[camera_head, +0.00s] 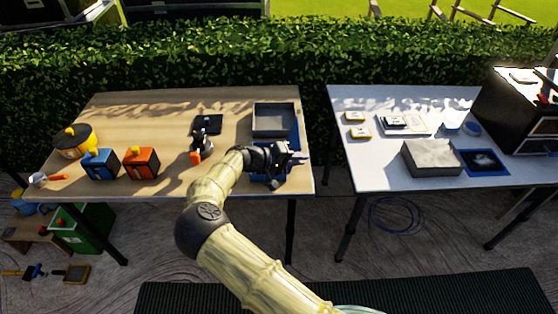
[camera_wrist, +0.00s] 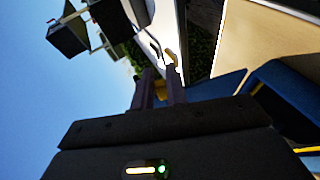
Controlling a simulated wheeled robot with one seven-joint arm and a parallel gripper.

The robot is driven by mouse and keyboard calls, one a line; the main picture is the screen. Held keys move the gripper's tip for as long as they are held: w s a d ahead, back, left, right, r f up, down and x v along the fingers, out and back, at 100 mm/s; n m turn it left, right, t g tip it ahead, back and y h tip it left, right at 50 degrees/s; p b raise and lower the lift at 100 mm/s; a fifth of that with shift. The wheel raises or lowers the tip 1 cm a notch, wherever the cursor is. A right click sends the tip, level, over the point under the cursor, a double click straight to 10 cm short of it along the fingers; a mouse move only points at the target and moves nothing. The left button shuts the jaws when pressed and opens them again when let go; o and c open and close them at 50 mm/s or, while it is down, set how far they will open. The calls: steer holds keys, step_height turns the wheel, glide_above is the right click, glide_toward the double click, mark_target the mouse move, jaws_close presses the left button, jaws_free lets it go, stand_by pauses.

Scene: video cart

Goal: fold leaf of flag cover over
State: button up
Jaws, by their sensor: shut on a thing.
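The blue flag cover (camera_head: 262,176) lies at the front right of the wooden table, partly hidden by my gripper and arm. In the wrist view its blue panels (camera_wrist: 282,88) show at the right, one raised at a slant. My gripper (camera_head: 297,157) is over the cover. In the wrist view my gripper (camera_wrist: 160,85) has its two dark fingers around a small yellow tab (camera_wrist: 160,90), which appears to belong to the cover's leaf. How far the leaf is turned over is hidden.
A grey tray (camera_head: 272,132) stands just behind the cover. A dark device (camera_head: 202,145), an orange box (camera_head: 141,163) and a blue box (camera_head: 101,165) are to the left. A gap separates this table from the white table (camera_head: 350,98). A hedge stands behind.

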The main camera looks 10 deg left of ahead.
steer(key=shift+a+r+h+b, duration=0.15)
steer(key=shift+a+h+b, duration=0.1)
steer(key=shift+h+b, duration=0.05)
stand_by(0.4)
steer(key=shift+s+a, duration=0.1)
steer(key=shift+a, duration=0.1)
steer(key=shift+s+a+r, duration=0.2)
steer(key=shift+a, duration=0.5)
steer(key=shift+s+a+b, duration=0.25)
steer(key=shift+a+b, duration=0.35)
steer(key=shift+a, duration=0.25)
